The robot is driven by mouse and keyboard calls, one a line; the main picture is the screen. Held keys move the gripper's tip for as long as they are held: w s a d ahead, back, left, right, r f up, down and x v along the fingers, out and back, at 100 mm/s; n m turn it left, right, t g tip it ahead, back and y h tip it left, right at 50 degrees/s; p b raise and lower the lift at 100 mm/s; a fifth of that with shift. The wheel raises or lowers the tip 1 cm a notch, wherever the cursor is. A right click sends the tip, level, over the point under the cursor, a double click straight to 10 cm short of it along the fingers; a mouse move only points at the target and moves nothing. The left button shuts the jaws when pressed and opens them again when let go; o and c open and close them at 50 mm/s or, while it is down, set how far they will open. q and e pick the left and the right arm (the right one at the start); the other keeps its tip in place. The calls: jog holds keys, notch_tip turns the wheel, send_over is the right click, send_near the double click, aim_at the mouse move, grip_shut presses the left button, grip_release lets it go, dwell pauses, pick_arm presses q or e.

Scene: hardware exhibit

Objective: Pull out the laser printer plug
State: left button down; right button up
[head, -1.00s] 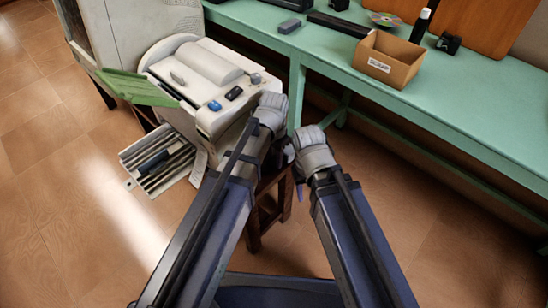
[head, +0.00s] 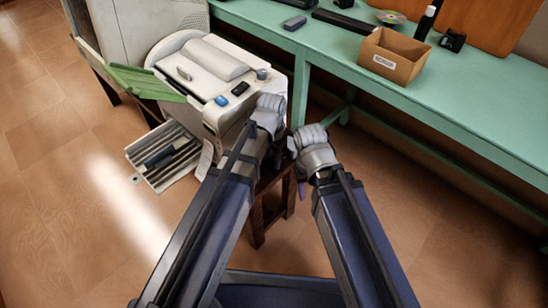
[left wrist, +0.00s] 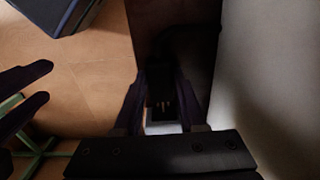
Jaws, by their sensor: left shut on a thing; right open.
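The laser printer (head: 225,80) is the off-white machine on a dark wooden stand, with its green flap open on the left. My left gripper (head: 272,150) is at the printer's near right side; its fingertips are hidden in the head view. In the left wrist view my left gripper (left wrist: 166,100) is shut on a dark plug (left wrist: 160,92). Small pale pins show on the plug between the fingers. The surroundings there are too dark to tell whether it touches a socket. My right gripper (left wrist: 44,83) is open and empty, to the left in that view.
A green workbench (head: 450,125) runs along the right, with a cardboard box (head: 390,57) on it. A ribbed tray (head: 165,157) juts from the printer's lower left. The tiled floor (head: 60,230) at left is clear.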

aim_at(271, 162)
pick_arm(q)
jog(key=shift+c, duration=2.4)
grip_release()
jog(key=shift+s+a, duration=0.15)
jog(key=shift+s, duration=0.05)
jog(key=shift+r, duration=0.1)
notch_tip(271, 162, up, 8)
jog(key=p, duration=0.8)
jog(key=shift+f, duration=0.2)
jog(key=s+r+n+p, duration=0.1)
jog(key=s+r+p, duration=0.2)
jog(key=r+p, duration=0.3)
jog(key=s+r+n+p, duration=0.1)
jog(key=s+r+p, duration=0.2)
jog(key=r+p, duration=0.3)
jog(key=s+r+n+y+p, duration=0.1)
jog(key=s+r+p, duration=0.3)
jog(key=r+p, duration=0.3)
jog(key=shift+r+n, duration=0.25)
jog(key=shift+n, duration=0.15)
